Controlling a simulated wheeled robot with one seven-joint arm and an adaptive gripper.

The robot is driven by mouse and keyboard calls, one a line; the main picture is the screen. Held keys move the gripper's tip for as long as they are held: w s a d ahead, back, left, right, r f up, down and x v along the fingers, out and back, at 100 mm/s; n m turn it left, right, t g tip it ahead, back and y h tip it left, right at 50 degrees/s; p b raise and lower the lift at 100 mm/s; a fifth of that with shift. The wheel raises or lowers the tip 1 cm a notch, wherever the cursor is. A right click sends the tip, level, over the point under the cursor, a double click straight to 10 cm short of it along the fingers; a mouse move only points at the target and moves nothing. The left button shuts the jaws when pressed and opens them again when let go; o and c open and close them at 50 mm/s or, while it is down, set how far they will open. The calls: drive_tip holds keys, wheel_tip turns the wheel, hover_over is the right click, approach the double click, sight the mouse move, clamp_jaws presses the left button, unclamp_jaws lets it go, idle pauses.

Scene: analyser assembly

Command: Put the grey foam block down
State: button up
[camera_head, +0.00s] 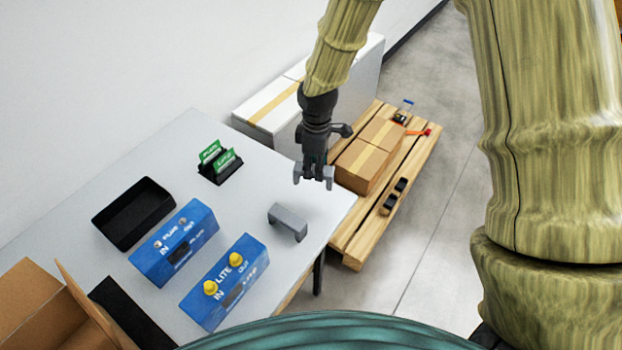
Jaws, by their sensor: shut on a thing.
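My gripper (314,178) hangs pointing down above the right back part of the white table (265,170). Its jaws are shut on the grey foam block, but the block is hard to make out among the grey fingers at this size. A grey notched, bridge-like piece (288,222) stands on the table near the right edge, in front of the gripper and apart from it.
A blue IN/OUT box (175,243), a second blue box with yellow knobs (226,283), a black tray (133,213) and green cards in a black holder (220,163) stand leftward. The table around the grey piece is clear.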

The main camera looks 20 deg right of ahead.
drive_tip(key=shift+s+a+f, duration=0.1)
drive_tip(key=shift+s+f, duration=0.55)
drive_tip(key=shift+s, duration=0.2)
drive_tip(key=f, duration=0.1)
drive_tip(key=w+f, duration=0.1)
drive_tip(key=f+p, duration=0.1)
drive_tip(key=shift+w+f, duration=0.25)
drive_tip(key=shift+w, duration=0.15)
drive_tip(key=shift+s+f+p, duration=0.4)
drive_tip(key=shift+f+p, duration=0.05)
drive_tip(key=shift+f, duration=0.25)
drive_tip(key=shift+s+f, duration=0.1)
drive_tip(key=shift+s, duration=0.15)
drive_tip(key=shift+f, duration=0.2)
drive_tip(key=shift+w+f, duration=0.35)
drive_tip(key=shift+w, duration=0.05)
drive_tip(key=o, duration=0.9)
drive_tip(key=shift+s+r, duration=0.1)
drive_tip(key=shift+c, duration=0.2)
drive_tip(key=shift+o, duration=0.8)
drive_tip(key=shift+s+r, duration=0.15)
